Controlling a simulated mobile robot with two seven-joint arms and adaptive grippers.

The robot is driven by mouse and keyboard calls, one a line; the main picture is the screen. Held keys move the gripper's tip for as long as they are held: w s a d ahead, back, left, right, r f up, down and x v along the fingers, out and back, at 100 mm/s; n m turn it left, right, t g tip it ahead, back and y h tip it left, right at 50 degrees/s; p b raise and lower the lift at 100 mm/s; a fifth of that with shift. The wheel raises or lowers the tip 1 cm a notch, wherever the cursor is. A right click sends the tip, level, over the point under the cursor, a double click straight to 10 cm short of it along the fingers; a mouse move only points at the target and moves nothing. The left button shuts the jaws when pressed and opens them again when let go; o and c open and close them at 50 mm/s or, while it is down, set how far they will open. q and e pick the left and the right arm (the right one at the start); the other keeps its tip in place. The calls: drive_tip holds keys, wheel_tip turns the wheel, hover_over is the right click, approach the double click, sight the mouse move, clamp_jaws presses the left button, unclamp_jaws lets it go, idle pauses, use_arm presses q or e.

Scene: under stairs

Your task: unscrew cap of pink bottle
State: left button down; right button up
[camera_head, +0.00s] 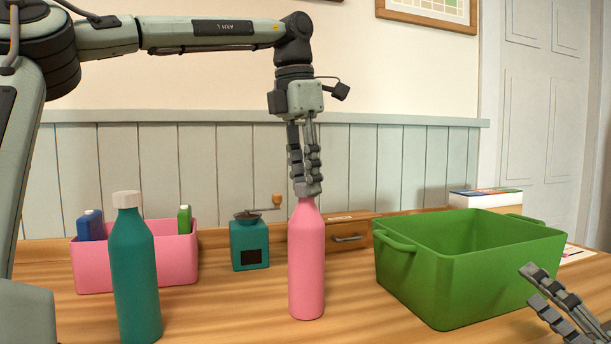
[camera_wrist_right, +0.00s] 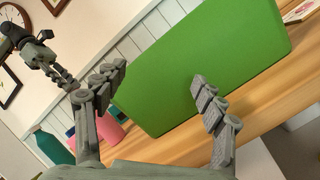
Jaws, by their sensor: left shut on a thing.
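The pink bottle (camera_head: 307,262) stands upright on the wooden table in the middle of the head view. Its cap is hidden behind my left gripper's fingers. My left gripper (camera_head: 307,190) points straight down from above and is shut at the top of the bottle, around the cap. In the right wrist view the pink bottle (camera_wrist_right: 110,130) shows partly behind a finger. My right gripper (camera_head: 545,290) is at the lower right of the head view, in front of the green bin. In the right wrist view (camera_wrist_right: 160,85) its fingers are wide apart with nothing between them.
A green bin (camera_head: 470,270) stands right of the bottle. A teal bottle with a pale cap (camera_head: 135,270) stands front left, before a pink box (camera_head: 178,262). A teal grinder (camera_head: 249,245) and a wooden drawer box (camera_head: 345,237) stand behind. The table between the two bottles is clear.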

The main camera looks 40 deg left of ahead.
drive_tip(key=s+a+r+n+g+h, duration=0.1)
drive_tip(key=s+a+r+n+g, duration=0.6)
drive_tip(key=s+a+n+g, duration=0.7)
drive_tip(key=w+a+f+n+t, duration=0.1)
drive_tip(key=a+f+n+t, duration=0.2)
drive_tip(key=a, duration=0.1)
drive_tip(key=h, duration=0.2)
approach(319, 297)
drive_tip(key=shift+w+a+g, duration=0.15)
drive_tip(key=shift+a, duration=0.4)
drive_tip(key=shift+w+a+g, duration=0.15)
drive_tip(key=shift+a, duration=0.4)
drive_tip(key=shift+a+f, duration=0.3)
drive_tip(key=shift+a, duration=0.1)
drive_tip(key=shift+x, duration=4.6)
drive_tip(key=shift+f, duration=0.15)
drive_tip(key=shift+c, duration=0.6)
